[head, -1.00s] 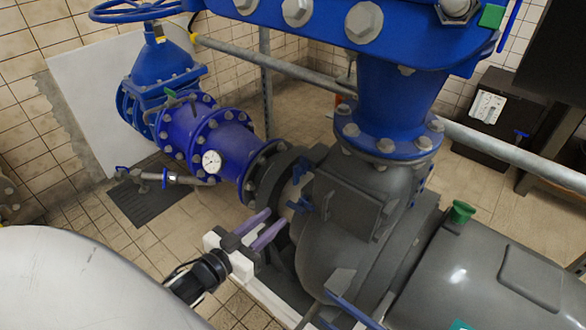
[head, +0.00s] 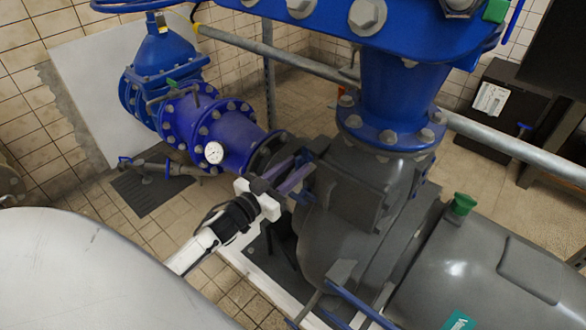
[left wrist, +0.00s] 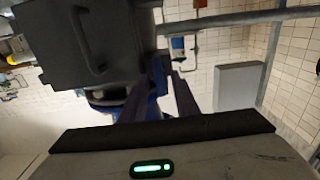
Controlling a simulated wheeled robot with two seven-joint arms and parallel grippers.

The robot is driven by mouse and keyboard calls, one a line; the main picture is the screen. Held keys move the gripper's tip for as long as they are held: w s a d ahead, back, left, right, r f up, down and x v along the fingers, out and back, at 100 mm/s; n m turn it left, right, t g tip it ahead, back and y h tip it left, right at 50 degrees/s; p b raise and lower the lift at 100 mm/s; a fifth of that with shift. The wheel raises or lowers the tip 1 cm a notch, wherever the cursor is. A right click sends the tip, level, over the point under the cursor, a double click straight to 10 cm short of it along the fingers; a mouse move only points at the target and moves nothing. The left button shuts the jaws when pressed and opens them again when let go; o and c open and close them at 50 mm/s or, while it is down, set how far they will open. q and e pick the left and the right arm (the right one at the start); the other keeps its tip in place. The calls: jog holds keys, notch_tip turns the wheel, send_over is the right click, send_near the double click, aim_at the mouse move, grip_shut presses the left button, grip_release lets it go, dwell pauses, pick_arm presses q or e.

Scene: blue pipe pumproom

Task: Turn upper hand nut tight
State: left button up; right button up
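The grey pump housing has a squarish cover (head: 352,192) at the middle of the head view. Small blue hand nuts sit at the cover's left edge. The upper hand nut (head: 306,156) is partly hidden by my fingers, and the lower hand nut (head: 301,194) is just below them. My left gripper (head: 304,167) reaches in from the lower left, its purple-grey fingers apart at the upper nut. The left wrist view also shows the fingers (left wrist: 158,92) apart, with blue parts between or behind them. I cannot tell whether they touch the nut. My right gripper is out of view.
A blue flanged pipe (head: 229,132) with a round gauge (head: 214,153) lies behind and left of my gripper. A blue vertical pipe (head: 394,100) rises above the pump. A grey rail (head: 500,156) crosses behind. A large pale rounded surface (head: 90,275) fills the lower left.

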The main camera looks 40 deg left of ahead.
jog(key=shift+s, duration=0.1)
pick_arm(q)
grip_shut()
jog(key=shift+m, duration=0.3)
jog(key=m, duration=0.3)
jog(key=shift+d+f+m, duration=0.1)
jog(key=shift+d+m, duration=0.05)
jog(key=shift+m, duration=0.15)
jog(key=m, duration=0.3)
jog(key=shift+m, duration=0.3)
jog(key=m+b, duration=0.1)
jog(key=m, duration=0.2)
jog(key=m+b, duration=0.1)
jog(key=m, duration=0.2)
jog(key=m+b, duration=0.1)
jog(key=m, duration=0.2)
jog(key=shift+d+f+m, duration=0.15)
jog(key=shift+f+m, duration=0.15)
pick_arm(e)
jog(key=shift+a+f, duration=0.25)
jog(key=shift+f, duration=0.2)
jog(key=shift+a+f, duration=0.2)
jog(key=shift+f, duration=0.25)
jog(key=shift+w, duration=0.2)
